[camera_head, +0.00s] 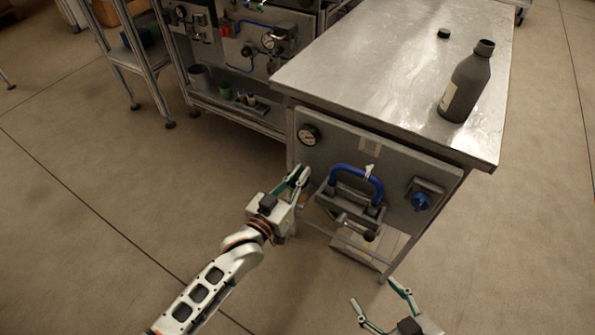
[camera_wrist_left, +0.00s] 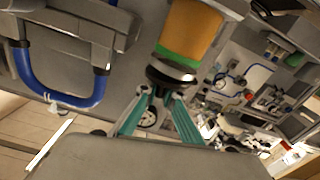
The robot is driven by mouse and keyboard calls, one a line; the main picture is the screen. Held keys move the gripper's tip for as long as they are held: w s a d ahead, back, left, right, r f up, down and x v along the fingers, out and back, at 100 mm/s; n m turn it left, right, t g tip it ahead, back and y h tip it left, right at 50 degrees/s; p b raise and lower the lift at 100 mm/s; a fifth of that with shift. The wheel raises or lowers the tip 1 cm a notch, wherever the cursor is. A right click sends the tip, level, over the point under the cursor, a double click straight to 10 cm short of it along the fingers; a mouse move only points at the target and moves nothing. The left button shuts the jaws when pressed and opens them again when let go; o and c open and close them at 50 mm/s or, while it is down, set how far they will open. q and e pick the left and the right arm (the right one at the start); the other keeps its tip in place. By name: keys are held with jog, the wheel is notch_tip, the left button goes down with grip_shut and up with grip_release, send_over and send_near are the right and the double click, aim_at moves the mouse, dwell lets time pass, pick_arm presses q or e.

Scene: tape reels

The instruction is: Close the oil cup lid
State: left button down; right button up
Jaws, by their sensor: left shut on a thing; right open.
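The oil cup (camera_wrist_left: 192,32) is an amber cylinder with a green band, upside down in the left wrist view. Its dark, ribbed lid (camera_wrist_left: 170,77) lies at the end nearest my fingers, and the lid's seating is hard to judge. My left gripper (camera_wrist_left: 158,94) is shut on the lid, with teal fingers at its sides. In the head view, my left gripper (camera_head: 298,178) is at the left part of the bench's front panel, and only a sliver of the cup (camera_head: 303,199) shows. My right gripper (camera_head: 378,308) is open and empty at the bottom edge.
The front panel carries a gauge (camera_head: 308,135), a blue handle (camera_head: 357,172) right of my left gripper, and a blue knob (camera_head: 421,201). A grey bottle (camera_head: 468,85) and loose black cap (camera_head: 444,33) are on the bench top (camera_head: 375,65). Floor in front is open.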

pick_arm(q)
jog(key=shift+s+d+f+m, duration=0.15)
jog(key=shift+f+m, duration=0.2)
jog(key=shift+m, duration=0.55)
jog(key=c, duration=2.2)
grip_release()
jog(key=shift+o, duration=0.2)
jog(key=v, duration=1.2)
